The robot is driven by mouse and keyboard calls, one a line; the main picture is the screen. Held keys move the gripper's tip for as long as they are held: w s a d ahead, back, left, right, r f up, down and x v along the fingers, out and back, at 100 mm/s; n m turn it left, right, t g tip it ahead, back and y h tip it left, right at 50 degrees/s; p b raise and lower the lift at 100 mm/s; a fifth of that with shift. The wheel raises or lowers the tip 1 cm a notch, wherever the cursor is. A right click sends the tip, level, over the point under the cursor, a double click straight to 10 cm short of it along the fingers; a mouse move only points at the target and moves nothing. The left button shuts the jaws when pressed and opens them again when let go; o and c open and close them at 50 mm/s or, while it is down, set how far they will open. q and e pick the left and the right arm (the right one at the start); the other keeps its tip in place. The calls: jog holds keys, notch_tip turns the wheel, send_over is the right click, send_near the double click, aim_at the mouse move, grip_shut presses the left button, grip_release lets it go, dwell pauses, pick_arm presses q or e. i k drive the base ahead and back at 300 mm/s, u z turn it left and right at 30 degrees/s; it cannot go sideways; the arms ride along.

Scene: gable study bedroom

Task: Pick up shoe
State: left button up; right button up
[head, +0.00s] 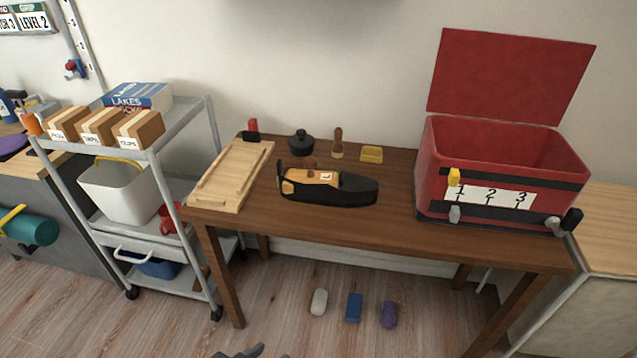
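A black shoe with a tan upper part (345,192) lies on its sole on the brown table (350,232), its toe to the right. A small white mark shows on its tan part. It is just right of a wooden board with a raised rim (205,198). A dark grey part at the bottom edge, left of middle, looks like the tip of my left gripper (240,352). It is below and well apart from the shoe, and its opening cannot be made out. My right gripper is not in view. Nothing is seen holding the shoe.
An open red toolbox (490,163) stands at the table's right end. A black round pot (301,142), a wooden-handled brush (338,144) and a yellow block (372,154) sit behind the shoe. A grey cart (150,156) stands left. The tabletop before the shoe is clear.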

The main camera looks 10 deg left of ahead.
aim_at(353, 190)
jog(key=k, duration=0.65)
jog(key=u, duration=0.45)
jog(key=i, duration=1.6)
jog(key=z, duration=0.45)
